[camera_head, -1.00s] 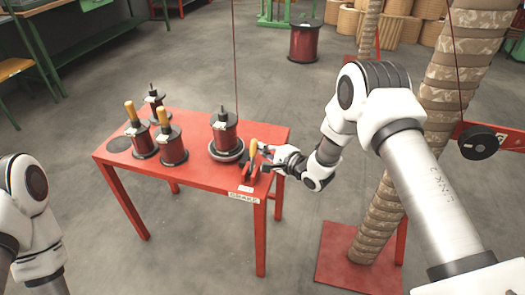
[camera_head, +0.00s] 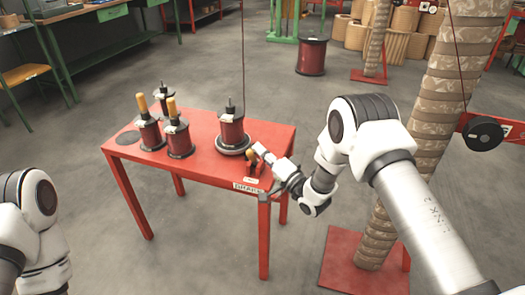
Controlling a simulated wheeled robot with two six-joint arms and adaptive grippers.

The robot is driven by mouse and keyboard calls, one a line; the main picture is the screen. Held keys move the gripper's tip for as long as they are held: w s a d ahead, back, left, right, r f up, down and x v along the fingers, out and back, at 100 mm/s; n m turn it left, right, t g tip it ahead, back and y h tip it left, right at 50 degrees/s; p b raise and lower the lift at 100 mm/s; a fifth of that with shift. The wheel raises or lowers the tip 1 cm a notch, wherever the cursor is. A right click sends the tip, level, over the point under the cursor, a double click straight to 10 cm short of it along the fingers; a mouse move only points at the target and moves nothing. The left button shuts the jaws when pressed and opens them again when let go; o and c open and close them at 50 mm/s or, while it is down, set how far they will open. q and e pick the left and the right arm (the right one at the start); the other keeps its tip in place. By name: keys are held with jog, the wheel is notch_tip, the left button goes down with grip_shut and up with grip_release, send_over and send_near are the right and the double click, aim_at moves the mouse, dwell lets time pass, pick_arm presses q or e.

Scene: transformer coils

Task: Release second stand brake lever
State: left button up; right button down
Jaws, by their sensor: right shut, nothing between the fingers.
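The brake lever (camera_head: 250,156) has an orange-yellow grip and sits near the right end of the red table, beside the round stand (camera_head: 233,151) that bears a dark red coil (camera_head: 231,129). My right gripper (camera_head: 260,150) is shut and empty, right at the lever's grip. The gripper partly covers the lever, and I cannot tell whether they touch. Of my left arm only links show at the lower left; its gripper is out of view.
Several more coils, two with yellow-orange handles (camera_head: 143,104), stand on the left half of the red table (camera_head: 215,174). A thin cable hangs above the stand's coil. A wrapped column (camera_head: 390,215) on a red base stands to the right. Open floor surrounds the table.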

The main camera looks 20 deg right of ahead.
pick_arm(q)
jog(key=shift+s+f, duration=0.1)
pick_arm(e)
jog(key=shift+s+a, duration=0.25)
jog(key=shift+s, duration=0.05)
jog(key=shift+s+f, duration=0.1)
jog(key=shift+f, duration=0.1)
